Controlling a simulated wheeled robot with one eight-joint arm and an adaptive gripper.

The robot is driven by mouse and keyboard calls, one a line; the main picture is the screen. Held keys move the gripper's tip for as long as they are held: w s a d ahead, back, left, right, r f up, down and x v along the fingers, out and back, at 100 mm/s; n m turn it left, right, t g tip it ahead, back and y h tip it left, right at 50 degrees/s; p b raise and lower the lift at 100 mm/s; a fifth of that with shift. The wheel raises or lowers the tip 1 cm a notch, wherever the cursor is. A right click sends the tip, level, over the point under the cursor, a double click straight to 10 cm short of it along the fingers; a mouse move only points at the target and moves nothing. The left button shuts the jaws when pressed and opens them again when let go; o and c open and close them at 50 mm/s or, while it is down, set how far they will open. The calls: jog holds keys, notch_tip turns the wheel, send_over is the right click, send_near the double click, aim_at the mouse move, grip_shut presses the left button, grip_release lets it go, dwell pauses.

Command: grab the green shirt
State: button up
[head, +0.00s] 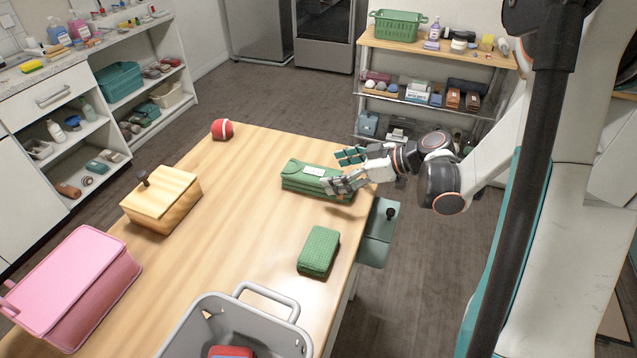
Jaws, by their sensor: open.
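A green folded item (308,184) with a white label on top lies near the far right edge of the wooden table and looks like the folded shirt. A second green, textured folded item (319,250) lies nearer, by the table's right edge; I cannot tell for sure which is the shirt. My gripper (347,169) is open at the right end of the labelled green item. Its fingers overlap that end in the picture; whether they touch it is unclear.
A shelf unit (438,62) stands behind. The table's middle is clear.

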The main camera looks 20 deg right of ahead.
aim_at(323, 173)
jog(key=shift+a+r+b+x, duration=0.15)
jog(key=shift+b+x, duration=0.45)
jog(key=shift+x, duration=0.75)
jog(key=shift+a+r+b+x, duration=0.15)
jog(key=shift+b+x, duration=0.45)
jog(key=shift+x, duration=0.75)
jog(key=shift+s, duration=0.15)
jog(key=shift+c, duration=0.2)
jog(key=c, duration=1.2)
